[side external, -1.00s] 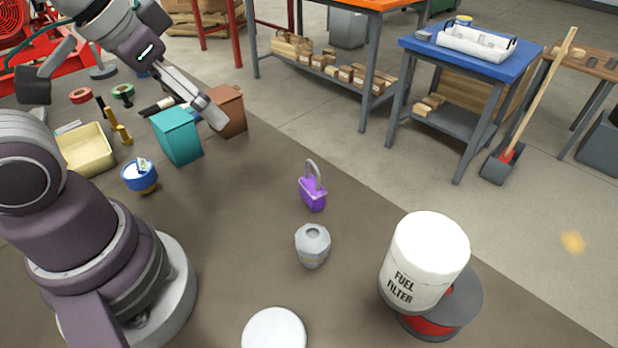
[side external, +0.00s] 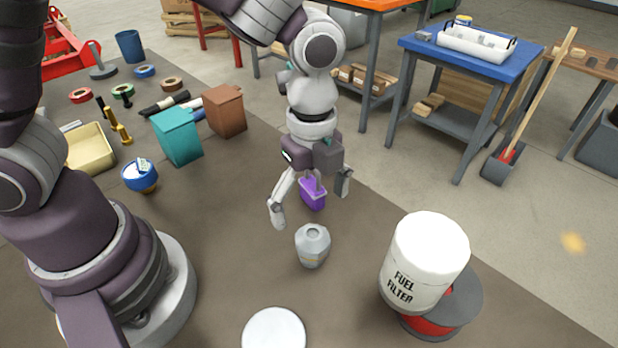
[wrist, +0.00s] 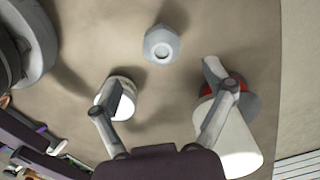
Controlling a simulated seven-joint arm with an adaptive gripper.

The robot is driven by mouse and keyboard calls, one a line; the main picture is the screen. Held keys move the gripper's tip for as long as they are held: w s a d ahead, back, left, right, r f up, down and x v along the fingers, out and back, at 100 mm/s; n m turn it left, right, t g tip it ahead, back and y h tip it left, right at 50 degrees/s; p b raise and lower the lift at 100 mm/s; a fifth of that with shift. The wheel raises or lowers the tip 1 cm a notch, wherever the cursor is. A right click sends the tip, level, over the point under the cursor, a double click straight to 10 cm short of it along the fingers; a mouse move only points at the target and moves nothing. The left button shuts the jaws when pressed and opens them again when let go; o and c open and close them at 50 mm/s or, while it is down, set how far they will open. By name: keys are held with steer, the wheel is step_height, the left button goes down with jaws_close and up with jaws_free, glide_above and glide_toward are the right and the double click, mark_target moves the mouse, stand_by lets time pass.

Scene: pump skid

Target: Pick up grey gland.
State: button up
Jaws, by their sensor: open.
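The grey gland (side external: 312,245) is a small faceted grey piece with a round opening on top. It stands upright on the brown bench top. In the wrist view the gland (wrist: 161,46) lies at the top centre, beyond my fingertips. My gripper (side external: 310,198) points down, with its fingers spread wide and nothing between them that it holds. In the side view it appears above and behind the gland, apart from it. In the wrist view my gripper (wrist: 166,80) shows both fingers apart.
A purple padlock (side external: 313,196) shows between my fingers in the side view, its shackle hidden. A white fuel filter (side external: 425,262) stands right of the gland, by a red and grey round piece (side external: 465,300). Teal (side external: 178,138) and brown bins (side external: 224,112) stand left.

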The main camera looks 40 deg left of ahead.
mark_target(313, 233)
step_height(313, 233, down, 9)
steer(key=shift+d, duration=0.1)
steer(key=c, duration=1.3)
steer(key=shift+o, duration=0.2)
